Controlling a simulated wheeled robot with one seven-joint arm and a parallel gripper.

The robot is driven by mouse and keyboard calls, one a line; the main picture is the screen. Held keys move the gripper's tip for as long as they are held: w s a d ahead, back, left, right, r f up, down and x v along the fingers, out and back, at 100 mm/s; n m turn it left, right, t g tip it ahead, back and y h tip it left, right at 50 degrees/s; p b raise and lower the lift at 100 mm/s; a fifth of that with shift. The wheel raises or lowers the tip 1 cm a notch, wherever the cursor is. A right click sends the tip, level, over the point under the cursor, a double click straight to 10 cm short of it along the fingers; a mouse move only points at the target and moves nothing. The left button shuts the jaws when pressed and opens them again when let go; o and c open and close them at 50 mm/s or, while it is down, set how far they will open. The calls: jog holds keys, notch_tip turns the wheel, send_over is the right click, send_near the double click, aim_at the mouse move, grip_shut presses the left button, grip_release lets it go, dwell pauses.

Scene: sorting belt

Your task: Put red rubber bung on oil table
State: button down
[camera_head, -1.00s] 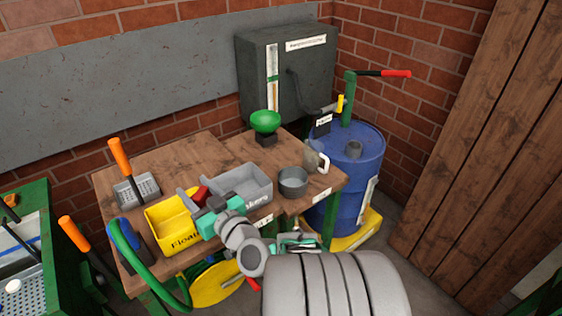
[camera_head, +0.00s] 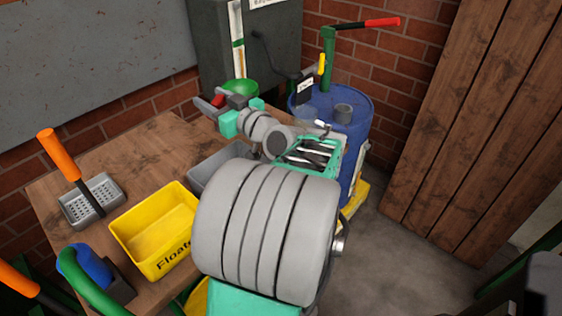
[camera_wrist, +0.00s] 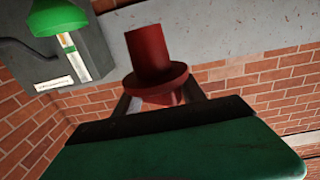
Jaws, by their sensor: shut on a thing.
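The red rubber bung (camera_wrist: 152,55) fills the middle of the wrist view, a flanged red plug held between the two grey fingers of my gripper (camera_wrist: 161,100). In the head view the bung is a small red patch (camera_head: 217,101) at my gripper (camera_head: 222,104), in front of the green funnel and grey cabinet. It is held up in the air, apart from any surface. A wooden worktable (camera_head: 125,163) runs along the wall. Its right part, by the blue drum, is mostly hidden behind my arm, and no label reading oil is legible.
A yellow bin (camera_head: 152,262), a grey bin (camera_head: 208,168), an orange-handled tool in a grey tray (camera_head: 97,212) and a green funnel (camera_head: 240,87) stand on the table. A blue drum (camera_head: 362,130) with a pump stands right. Bare wood shows behind the yellow bin.

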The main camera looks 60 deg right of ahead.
jog(key=s+d+f+m+h+b, duration=0.1)
jog(key=s+d+b, duration=0.2)
jog(key=s+d, duration=0.25)
jog(key=s+d+f+h+b, duration=0.1)
jog(key=s+d+f+b, duration=0.1)
jog(key=s+d, duration=0.3)
jog(key=w+d+f+b, duration=0.1)
jog(key=w+f+b, duration=0.1)
jog(key=w+f, duration=1)
jog(key=shift+f+x, duration=0.25)
jog(key=shift+x, duration=0.95)
jog(key=shift+a, duration=0.1)
jog(key=shift+f+b, duration=0.4)
jog(key=shift+b, duration=0.25)
jog(key=shift+f+b, duration=0.2)
jog(key=shift+b, duration=0.1)
